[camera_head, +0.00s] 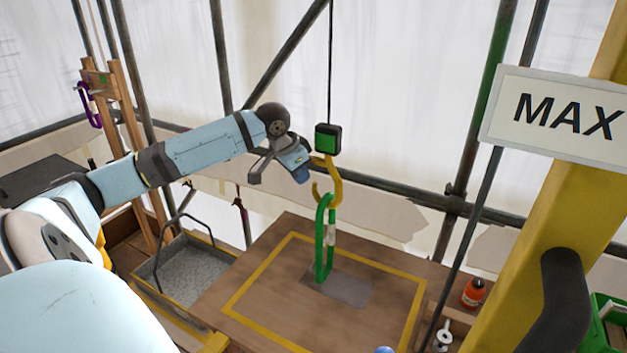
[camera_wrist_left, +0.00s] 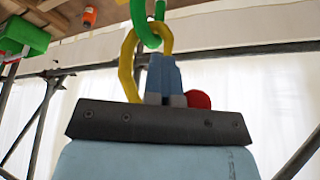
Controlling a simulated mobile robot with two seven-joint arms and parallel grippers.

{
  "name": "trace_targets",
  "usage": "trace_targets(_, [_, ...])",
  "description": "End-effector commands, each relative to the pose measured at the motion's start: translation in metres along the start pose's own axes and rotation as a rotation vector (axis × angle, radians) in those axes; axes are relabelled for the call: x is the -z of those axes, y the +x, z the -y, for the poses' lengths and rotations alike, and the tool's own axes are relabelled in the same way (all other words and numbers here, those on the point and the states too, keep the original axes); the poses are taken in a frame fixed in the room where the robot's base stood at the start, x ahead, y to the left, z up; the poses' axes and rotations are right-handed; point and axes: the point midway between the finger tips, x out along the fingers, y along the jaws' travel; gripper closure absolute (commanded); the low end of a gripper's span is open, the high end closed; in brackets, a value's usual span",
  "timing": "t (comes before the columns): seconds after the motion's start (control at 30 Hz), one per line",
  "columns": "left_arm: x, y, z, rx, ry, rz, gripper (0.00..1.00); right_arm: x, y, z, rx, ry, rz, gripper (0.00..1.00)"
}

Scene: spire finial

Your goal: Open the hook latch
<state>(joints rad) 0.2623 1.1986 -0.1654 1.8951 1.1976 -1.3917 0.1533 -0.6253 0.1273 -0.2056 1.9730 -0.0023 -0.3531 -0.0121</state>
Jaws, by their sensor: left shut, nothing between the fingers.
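A yellow hook (camera_head: 336,188) hangs under a green and black block (camera_head: 327,140) on a thin line. A green link (camera_head: 325,245) hangs in the hook's bowl and reaches down to the platform. My left gripper (camera_head: 302,174) is beside the hook's upper left side, with its fingers shut and nothing between them. In the left wrist view the shut blue fingers (camera_wrist_left: 163,75) overlap the opening of the yellow hook (camera_wrist_left: 129,65), with the green link (camera_wrist_left: 144,22) above. I cannot tell whether they touch the latch, which I cannot make out clearly. My right gripper is not in view.
The wooden platform (camera_head: 270,338) has a yellow outline and a grey patch. A grey tray (camera_head: 190,270) stands left, an orange bottle (camera_head: 473,292) right. A yellow post (camera_head: 545,210) with a MAX sign (camera_head: 563,115) fills the right. Scaffold poles stand behind.

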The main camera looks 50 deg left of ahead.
Motion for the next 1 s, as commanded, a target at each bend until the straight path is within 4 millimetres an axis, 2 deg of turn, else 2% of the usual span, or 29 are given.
trace_targets(0.47, [-0.001, -0.002, 0.004, 0.001, -0.002, -0.001, 1.0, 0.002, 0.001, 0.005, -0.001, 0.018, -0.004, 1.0])
trace_targets(1.0, [-0.005, -0.011, 0.016, 0.0, -0.001, -0.001, 1.0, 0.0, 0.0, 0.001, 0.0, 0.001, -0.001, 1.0])
